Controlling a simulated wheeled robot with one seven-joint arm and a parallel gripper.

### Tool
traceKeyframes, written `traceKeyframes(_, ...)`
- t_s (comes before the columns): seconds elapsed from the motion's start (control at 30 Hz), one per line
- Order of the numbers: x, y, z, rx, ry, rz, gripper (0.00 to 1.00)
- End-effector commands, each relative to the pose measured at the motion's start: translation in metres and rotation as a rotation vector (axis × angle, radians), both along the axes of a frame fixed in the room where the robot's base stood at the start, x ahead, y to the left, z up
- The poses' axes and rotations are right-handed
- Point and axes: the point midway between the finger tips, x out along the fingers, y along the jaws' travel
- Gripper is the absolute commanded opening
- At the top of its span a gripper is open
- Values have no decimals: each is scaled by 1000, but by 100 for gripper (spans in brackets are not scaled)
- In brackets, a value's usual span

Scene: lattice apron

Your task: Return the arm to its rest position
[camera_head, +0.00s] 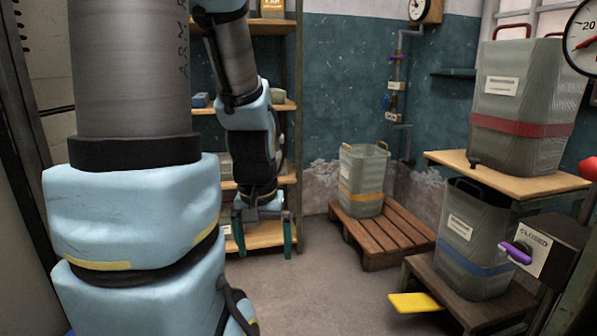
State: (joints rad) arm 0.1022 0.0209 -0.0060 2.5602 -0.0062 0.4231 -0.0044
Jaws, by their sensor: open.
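My arm fills the left side of the head view, with a large grey and pale blue upper part and a thinner forearm behind it. My gripper (264,236) hangs down at the end of the forearm, in front of the wooden shelving. Its two teal fingers are spread apart, with nothing visible between them. The wrist above it is black and hides part of the shelves.
A grey bin with a yellow band (361,188) stands on a wooden pallet (391,230). At right, a red-banded bin (520,100) stands above a blue-banded bin (474,240). A box marked CLOSED with a purple handle (516,253) is nearby. The middle floor (320,290) is clear.

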Motion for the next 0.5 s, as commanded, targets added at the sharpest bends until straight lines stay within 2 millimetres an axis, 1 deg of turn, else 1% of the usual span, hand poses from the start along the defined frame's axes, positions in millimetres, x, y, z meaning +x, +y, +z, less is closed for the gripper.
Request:
traceKeyframes(0.03,0,0,34,0,-1,-1,100)
traceKeyframes(0.5,0,0,181,0,-2,-1,100)
